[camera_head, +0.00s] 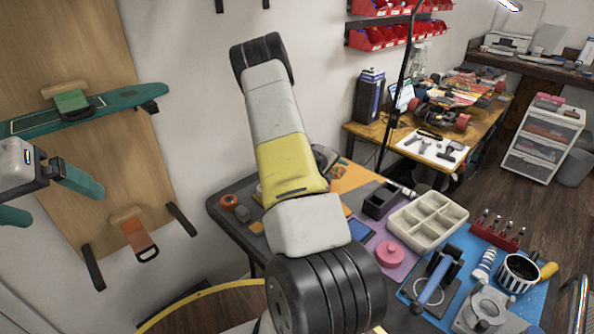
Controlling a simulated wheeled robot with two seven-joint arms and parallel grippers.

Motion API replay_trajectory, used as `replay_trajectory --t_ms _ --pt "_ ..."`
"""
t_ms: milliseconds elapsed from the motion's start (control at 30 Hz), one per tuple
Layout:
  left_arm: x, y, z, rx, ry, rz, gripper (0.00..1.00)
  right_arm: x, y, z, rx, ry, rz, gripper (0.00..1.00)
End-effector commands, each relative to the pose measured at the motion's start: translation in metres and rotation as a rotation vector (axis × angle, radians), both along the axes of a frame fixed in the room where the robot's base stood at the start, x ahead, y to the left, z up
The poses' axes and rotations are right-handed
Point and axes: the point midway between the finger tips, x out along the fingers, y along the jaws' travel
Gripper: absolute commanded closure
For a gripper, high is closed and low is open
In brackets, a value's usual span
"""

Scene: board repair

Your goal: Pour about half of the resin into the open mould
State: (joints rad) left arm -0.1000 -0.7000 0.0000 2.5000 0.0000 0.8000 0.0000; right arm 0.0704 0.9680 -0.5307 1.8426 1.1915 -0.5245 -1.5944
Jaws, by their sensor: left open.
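My left gripper (43,197) is at the left edge, in front of the wooden wall panel, with its two teal fingers apart and nothing between them. It is far from the workbench. My right gripper is not in view. I cannot tell for sure which thing holds the resin or which is the open mould. A striped pot (517,272) with dark contents stands on the blue mat at the right. A cream tray with several open compartments (428,222) and a black open box (380,201) are on the bench. A grey fixture (486,312) is at the front.
A pink round piece (390,253), a blue-handled tool (432,284) and a red rack (497,230) crowd the bench. My large arm crosses the middle and hides part of the bench. A teal board (90,109) hangs on the wall panel near the left gripper.

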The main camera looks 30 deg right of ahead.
Motion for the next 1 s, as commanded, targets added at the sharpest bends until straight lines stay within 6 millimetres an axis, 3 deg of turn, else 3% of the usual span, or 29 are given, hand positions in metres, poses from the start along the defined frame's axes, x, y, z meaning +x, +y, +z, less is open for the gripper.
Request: replay_trajectory --t_ms 1000 --pt "0.0 0.0 0.0 0.0 0.0 0.0 0.07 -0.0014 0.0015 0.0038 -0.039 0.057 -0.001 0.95"
